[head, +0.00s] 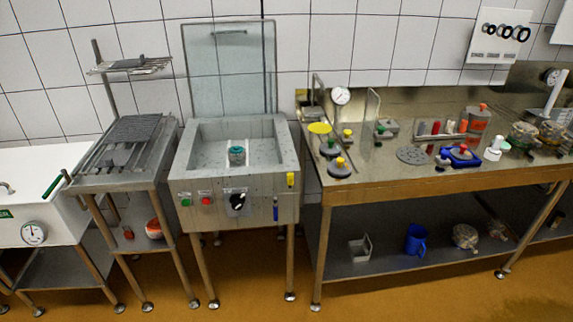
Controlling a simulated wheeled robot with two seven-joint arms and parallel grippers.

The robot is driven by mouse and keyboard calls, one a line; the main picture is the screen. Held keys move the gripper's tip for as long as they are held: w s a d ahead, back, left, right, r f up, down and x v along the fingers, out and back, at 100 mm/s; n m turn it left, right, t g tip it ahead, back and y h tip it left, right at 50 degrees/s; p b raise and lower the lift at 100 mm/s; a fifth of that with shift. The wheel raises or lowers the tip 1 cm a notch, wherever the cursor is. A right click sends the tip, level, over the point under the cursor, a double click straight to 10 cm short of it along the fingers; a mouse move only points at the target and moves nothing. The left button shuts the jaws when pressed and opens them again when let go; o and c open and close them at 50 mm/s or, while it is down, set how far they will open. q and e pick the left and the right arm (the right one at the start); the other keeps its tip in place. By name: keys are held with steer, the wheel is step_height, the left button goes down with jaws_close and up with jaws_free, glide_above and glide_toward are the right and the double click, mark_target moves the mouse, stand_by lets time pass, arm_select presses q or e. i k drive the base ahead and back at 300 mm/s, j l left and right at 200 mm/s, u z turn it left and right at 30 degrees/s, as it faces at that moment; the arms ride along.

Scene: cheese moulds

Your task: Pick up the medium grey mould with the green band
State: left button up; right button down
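The scene is seen from a distance, and the moulds are small. Two dark grey round pieces stand at the left end of the steel bench: one (329,149) shows a greenish tint, and one in front (339,171) has a yellow-orange top. A small green-topped piece (381,129) stands behind them to the right. A grey-and-teal round piece (237,155) sits on a white support inside the open grey basin. I cannot tell which of these is the medium grey mould with the green band. Neither of my grippers is in view.
The steel bench (333,182) also holds a perforated disc (411,155), a blue scale-like piece (460,156) and jars at right. The basin (287,151) has its lid raised. A blue jug (416,240) is on the lower shelf. The orange floor in front is clear.

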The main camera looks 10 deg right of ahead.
mark_target(523, 134)
steer(key=z, duration=1.75)
steer(key=i+u, duration=0.15)
steer(key=i, duration=0.35)
steer(key=i+l+u, duration=0.1)
steer(key=i, duration=0.4)
steer(key=i+l+u, duration=0.15)
steer(key=i, duration=0.3)
steer(key=i+l+u, duration=0.1)
steer(key=i, duration=0.4)
steer(key=i+l+u, duration=0.15)
steer(key=i+l, duration=0.2)
steer(key=i, duration=0.1)
